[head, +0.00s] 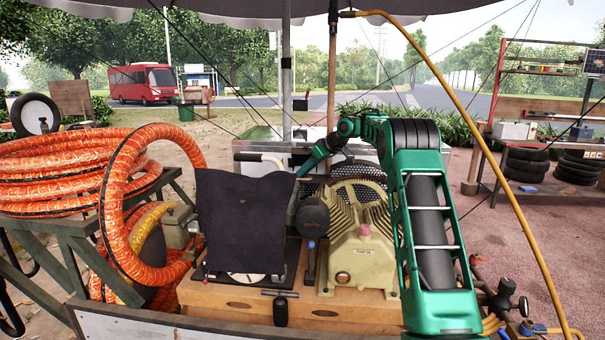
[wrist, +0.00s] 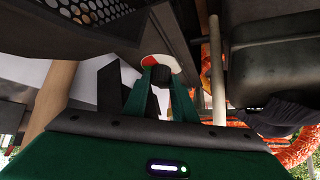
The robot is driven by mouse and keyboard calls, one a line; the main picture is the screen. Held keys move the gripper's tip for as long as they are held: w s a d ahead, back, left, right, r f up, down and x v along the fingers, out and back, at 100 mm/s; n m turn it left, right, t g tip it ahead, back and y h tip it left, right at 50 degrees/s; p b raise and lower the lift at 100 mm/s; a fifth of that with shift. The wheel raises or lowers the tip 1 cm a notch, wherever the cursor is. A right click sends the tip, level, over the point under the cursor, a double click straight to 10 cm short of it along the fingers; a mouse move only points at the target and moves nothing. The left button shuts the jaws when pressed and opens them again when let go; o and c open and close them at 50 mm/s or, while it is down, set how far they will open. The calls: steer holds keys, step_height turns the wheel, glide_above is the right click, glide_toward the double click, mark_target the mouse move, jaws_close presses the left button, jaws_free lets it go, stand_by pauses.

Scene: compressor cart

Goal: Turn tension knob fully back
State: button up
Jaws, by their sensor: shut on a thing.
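In the wrist view, the tension knob (wrist: 161,75) is a small dark knob in front of a round white and red dial plate (wrist: 152,62). My gripper (wrist: 160,84) has its two green fingers closed on the knob, one on each side. The knob's front is partly hidden by the fingers, and its turn angle cannot be read. In the head view, my green arm reaches over the right side of the compressor and bends down behind it. The fingertips and the knob are hidden there.
The tan finned compressor (head: 359,250) stands on the cart's wooden deck (head: 225,297). A dark cloth-like panel (head: 240,220) is left of it. In the wrist view, a perforated dark guard (wrist: 90,12) and a pale post (wrist: 217,70) are close by. Orange hose (head: 70,170) is coiled at left.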

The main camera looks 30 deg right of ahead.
steer(key=shift+w+d+r, duration=0.1)
steer(key=shift+d+r, duration=0.05)
steer(key=shift+d, duration=0.05)
stand_by(0.4)
steer(key=o, duration=1)
steer(key=shift+o, duration=0.2)
steer(key=v, duration=1)
steer(key=shift+d+r, duration=0.2)
steer(key=shift+d, duration=0.05)
